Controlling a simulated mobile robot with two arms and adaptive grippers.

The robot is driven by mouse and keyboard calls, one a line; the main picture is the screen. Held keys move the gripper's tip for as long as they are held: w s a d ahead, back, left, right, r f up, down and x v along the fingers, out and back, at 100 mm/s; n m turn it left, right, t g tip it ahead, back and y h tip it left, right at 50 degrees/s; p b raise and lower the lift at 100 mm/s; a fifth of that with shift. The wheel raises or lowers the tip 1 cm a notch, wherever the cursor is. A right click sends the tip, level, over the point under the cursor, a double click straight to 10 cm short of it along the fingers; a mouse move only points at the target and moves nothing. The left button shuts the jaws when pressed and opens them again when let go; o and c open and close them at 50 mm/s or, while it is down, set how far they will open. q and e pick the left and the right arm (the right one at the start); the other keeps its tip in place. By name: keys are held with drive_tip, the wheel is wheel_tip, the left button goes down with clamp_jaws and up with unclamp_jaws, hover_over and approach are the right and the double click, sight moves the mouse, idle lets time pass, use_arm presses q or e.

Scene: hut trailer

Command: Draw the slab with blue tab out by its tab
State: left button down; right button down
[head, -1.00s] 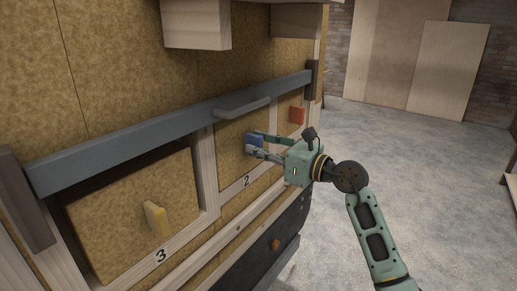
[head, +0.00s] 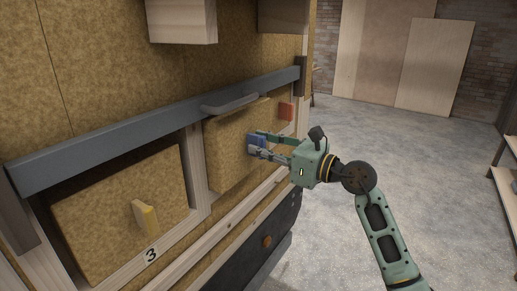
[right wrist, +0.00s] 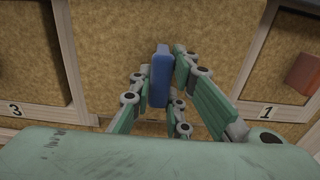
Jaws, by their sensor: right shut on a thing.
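The slab with blue tab (head: 228,150) is a tan, speckled board in the middle bay. In the head view it stands out from its wooden frame, its left edge proud of the post. Its blue tab (head: 256,144) is between the fingers of my right gripper (head: 262,146), which is shut on it. In the right wrist view the blue tab (right wrist: 162,78) stands upright between the two fingers, with the slab's face (right wrist: 115,40) filling the middle. My left gripper is in neither view.
A slab with a yellow tab (head: 146,216) sits in bay 3 at left. A red tab (head: 285,111) shows on the right bay. A grey bar (head: 130,135) with a handle (head: 230,103) runs across above the slabs. Open concrete floor (head: 400,135) lies to the right.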

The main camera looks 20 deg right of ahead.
drive_tip(key=shift+b+v, duration=0.4)
drive_tip(key=shift+v, duration=1.2)
drive_tip(key=b+v, duration=0.3)
drive_tip(key=v, duration=0.3)
